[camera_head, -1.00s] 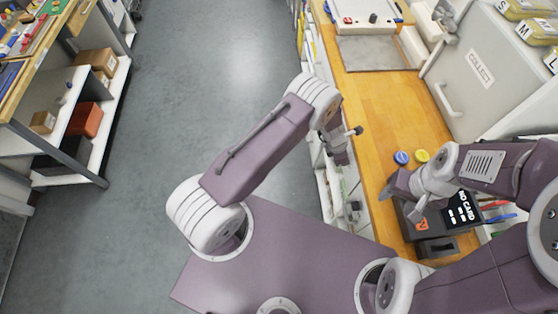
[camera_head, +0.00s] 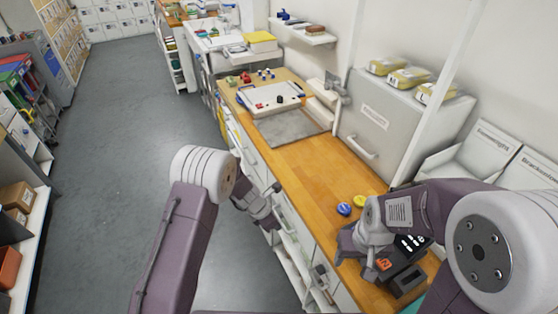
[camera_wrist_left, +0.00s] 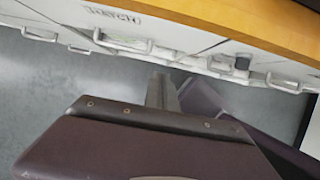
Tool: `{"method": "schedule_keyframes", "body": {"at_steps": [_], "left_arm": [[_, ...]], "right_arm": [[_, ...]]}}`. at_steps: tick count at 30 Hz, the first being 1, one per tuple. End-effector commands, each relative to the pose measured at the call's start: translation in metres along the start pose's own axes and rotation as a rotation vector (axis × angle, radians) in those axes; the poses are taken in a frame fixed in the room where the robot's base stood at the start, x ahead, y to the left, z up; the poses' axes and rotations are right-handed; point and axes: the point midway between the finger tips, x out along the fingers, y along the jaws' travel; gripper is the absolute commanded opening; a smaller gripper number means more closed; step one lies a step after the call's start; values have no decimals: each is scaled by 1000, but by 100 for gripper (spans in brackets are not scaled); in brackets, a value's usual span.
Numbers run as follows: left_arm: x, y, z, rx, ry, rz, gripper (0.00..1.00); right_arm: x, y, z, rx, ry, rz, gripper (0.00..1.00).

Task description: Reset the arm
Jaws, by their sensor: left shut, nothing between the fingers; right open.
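My left arm comes up from the bottom of the head view. Its gripper (camera_head: 264,212) hangs beside the front edge of the wooden counter (camera_head: 312,166), over the drawer fronts. In the left wrist view its fingers (camera_wrist_left: 162,92) are together and empty, with drawer handles beyond. My right gripper (camera_head: 350,246) is low over the counter, beside a dark card reader (camera_head: 405,284) with a lit display. Its fingers are open but partly hidden by the wrist; I cannot tell whether they touch the reader.
A blue disc (camera_head: 344,209) and a yellow disc (camera_head: 360,201) lie near the right gripper. A grey mat (camera_head: 287,127) and a white tray (camera_head: 262,101) are farther back. A grey cabinet (camera_head: 385,122) stands at the right. The floor (camera_head: 115,150) at left is clear.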

Motion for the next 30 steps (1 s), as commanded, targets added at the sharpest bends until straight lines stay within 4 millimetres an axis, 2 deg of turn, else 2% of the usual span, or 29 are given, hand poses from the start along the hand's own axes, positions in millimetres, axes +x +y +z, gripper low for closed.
{"method": "schedule_keyframes", "body": {"at_steps": [3,5,8,9,11,12,14,15,17,18,21,24,27,30], "left_arm": [[0,2,-1,-4,0,2,0],[-9,10,3,-8,-14,21,0],[-47,35,22,-9,-67,93,0],[-74,44,26,0,-85,130,0],[-112,46,22,56,-83,168,0],[-134,41,14,135,-66,185,0],[-163,29,-2,296,-24,199,0],[-179,19,-16,429,14,200,0],[-199,-1,-41,664,83,186,0],[-210,-18,-60,843,135,159,0],[-222,-58,-107,1295,248,32,0],[-219,-87,-143,1654,292,-137,0],[-218,-97,-158,1889,296,-241,0],[-219,-96,-159,1996,290,-267,0]], "right_arm": [[0,0,0,0,0,0,53],[0,0,0,0,0,0,53],[0,0,0,0,0,0,53],[0,0,0,0,0,0,53],[0,0,0,0,0,0,53],[0,0,0,0,0,0,53],[0,0,0,0,0,0,53],[0,0,0,0,0,0,53],[0,0,0,0,0,0,53],[0,0,0,0,0,0,53],[0,0,0,0,0,0,53],[0,0,0,0,0,0,53],[0,0,0,0,0,0,53],[0,0,0,0,0,0,53]]}}
